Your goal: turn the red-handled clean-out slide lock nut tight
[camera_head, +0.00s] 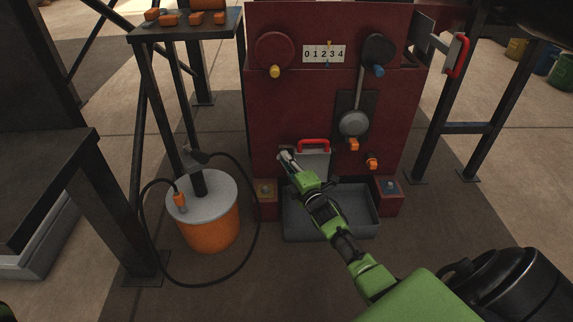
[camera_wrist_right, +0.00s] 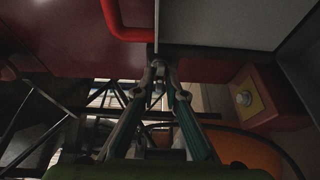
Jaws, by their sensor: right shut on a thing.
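The clean-out slide is a grey plate (camera_head: 315,162) with a red handle (camera_head: 313,143), low on the front of the dark red press. My right gripper (camera_head: 287,156) is at the left side of this plate, just left of the handle. In the right wrist view the fingers of my right gripper (camera_wrist_right: 158,72) close together at the plate's edge, below the red handle (camera_wrist_right: 122,22). They are shut on the small lock nut, which is mostly hidden between the fingertips. How tight it is cannot be seen.
A grey tray (camera_head: 354,222) lies on the floor under the slide, below my right arm. An orange drum (camera_head: 211,232) with a black hose (camera_head: 254,228) stands to the left. Blue and orange knobs stick out from the press (camera_head: 283,100) above.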

